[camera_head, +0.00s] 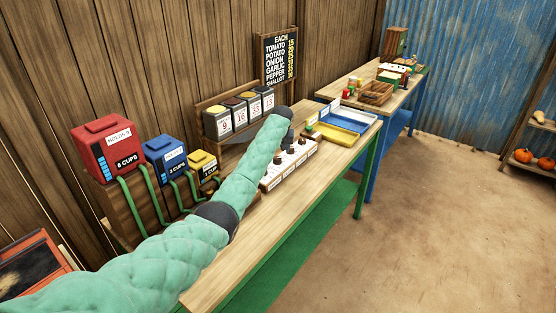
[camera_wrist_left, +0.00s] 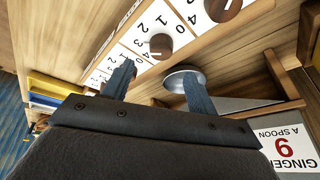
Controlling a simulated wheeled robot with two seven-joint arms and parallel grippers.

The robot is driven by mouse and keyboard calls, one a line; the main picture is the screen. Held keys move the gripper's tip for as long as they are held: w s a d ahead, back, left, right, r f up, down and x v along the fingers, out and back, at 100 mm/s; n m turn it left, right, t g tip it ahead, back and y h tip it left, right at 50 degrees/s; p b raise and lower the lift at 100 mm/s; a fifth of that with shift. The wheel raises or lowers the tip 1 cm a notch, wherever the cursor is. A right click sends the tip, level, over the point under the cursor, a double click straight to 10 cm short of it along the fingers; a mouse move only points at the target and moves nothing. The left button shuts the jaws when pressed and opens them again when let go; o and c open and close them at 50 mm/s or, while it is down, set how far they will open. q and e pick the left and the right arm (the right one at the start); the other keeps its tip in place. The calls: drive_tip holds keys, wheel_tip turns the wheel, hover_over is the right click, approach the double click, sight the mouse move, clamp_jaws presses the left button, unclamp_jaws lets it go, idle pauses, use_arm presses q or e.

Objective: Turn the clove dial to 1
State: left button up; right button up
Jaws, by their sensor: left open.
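A row of brown dial knobs on a white-faced panel (camera_head: 289,172) stands on the near table; its dial names are too small to read, so I cannot tell which is the clove dial. In the left wrist view, one knob (camera_wrist_left: 160,45) sits on a white plate with numbers around it, and another knob (camera_wrist_left: 222,8) is at the top edge. My left gripper (camera_wrist_left: 159,71) is open, its two fingers apart with nothing between them, close to the nearer knob. In the head view the left gripper (camera_head: 287,138) is over the panel, partly hidden by its own arm. My right gripper is not in view.
Spice canisters (camera_head: 240,115) stand in a wooden rack behind the panel. Red (camera_head: 104,150), blue (camera_head: 166,158) and yellow (camera_head: 203,165) cup boxes are at left. A yellow tray (camera_head: 333,134) and blue tray (camera_head: 350,118) lie to the right. The table's front strip is clear.

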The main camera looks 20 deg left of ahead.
sight(278, 158)
use_arm(q)
drive_tip(key=shift+w+f+p, duration=0.2)
drive_tip(key=shift+f+p, duration=0.1)
drive_tip(key=p+x, duration=0.1)
drive_tip(key=x, duration=0.4)
drive_tip(key=shift+x, duration=0.85)
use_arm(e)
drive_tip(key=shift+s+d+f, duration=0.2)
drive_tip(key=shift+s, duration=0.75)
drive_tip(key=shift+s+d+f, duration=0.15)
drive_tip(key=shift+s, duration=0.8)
use_arm(q)
drive_tip(key=shift+s, duration=0.1)
drive_tip(key=c, duration=1)
